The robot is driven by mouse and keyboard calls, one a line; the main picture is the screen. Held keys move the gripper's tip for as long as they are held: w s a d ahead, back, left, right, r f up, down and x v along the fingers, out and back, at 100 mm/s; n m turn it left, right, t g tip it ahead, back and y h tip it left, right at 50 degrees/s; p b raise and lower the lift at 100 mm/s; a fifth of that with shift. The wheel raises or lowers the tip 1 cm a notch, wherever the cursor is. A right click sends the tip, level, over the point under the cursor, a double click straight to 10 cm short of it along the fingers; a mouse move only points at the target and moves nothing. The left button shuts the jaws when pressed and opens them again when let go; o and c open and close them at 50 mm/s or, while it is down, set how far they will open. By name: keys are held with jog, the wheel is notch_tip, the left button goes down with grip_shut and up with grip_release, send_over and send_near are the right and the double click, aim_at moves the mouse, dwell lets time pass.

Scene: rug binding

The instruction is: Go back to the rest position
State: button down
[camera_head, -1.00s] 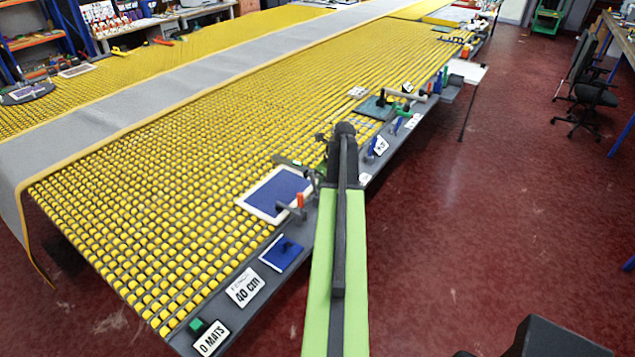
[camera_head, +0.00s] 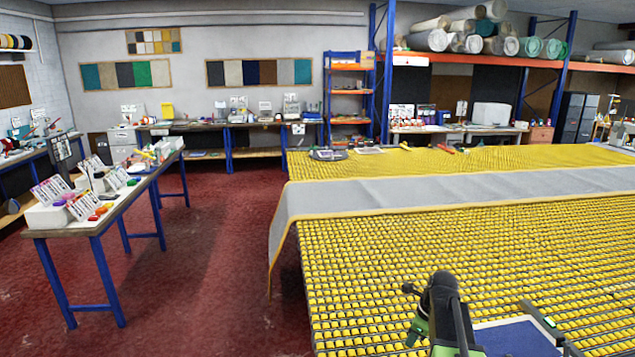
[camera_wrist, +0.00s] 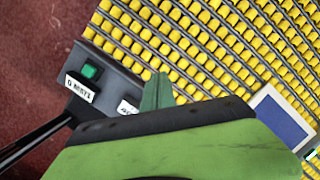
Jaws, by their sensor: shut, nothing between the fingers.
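My gripper (camera_wrist: 158,88) shows in the wrist view as narrow green fingers, shut and empty. It is over the grey edge strip (camera_wrist: 125,80) of the yellow roller table, close to a white label partly hidden by my arm. The fingers appear clear of the rollers (camera_wrist: 195,45); their exact height is hard to tell. In the head view my black and green arm stands at the lower right, in front of the roller table (camera_head: 370,265).
A green button (camera_wrist: 90,71) and a "0 MATS" label (camera_wrist: 79,89) sit on the edge strip. A blue mat with a white border (camera_wrist: 283,118) lies to the right. A grey rug (camera_head: 400,193) crosses the table. Red floor (camera_head: 215,270) is clear left of it, before a side table (camera_head: 85,222).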

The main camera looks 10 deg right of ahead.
jog(key=s+a+f+n+g+b, duration=0.1)
jog(key=s+a+f+n+b, duration=0.15)
jog(key=a+n, duration=0.9)
jog(key=s+a+n+g+h, duration=0.1)
jog(key=s+a+n, duration=0.7)
jog(key=n, duration=0.6)
jog(key=shift+f+h+p, duration=0.35)
jog(key=shift+h, duration=0.05)
jog(key=shift+d, duration=0.1)
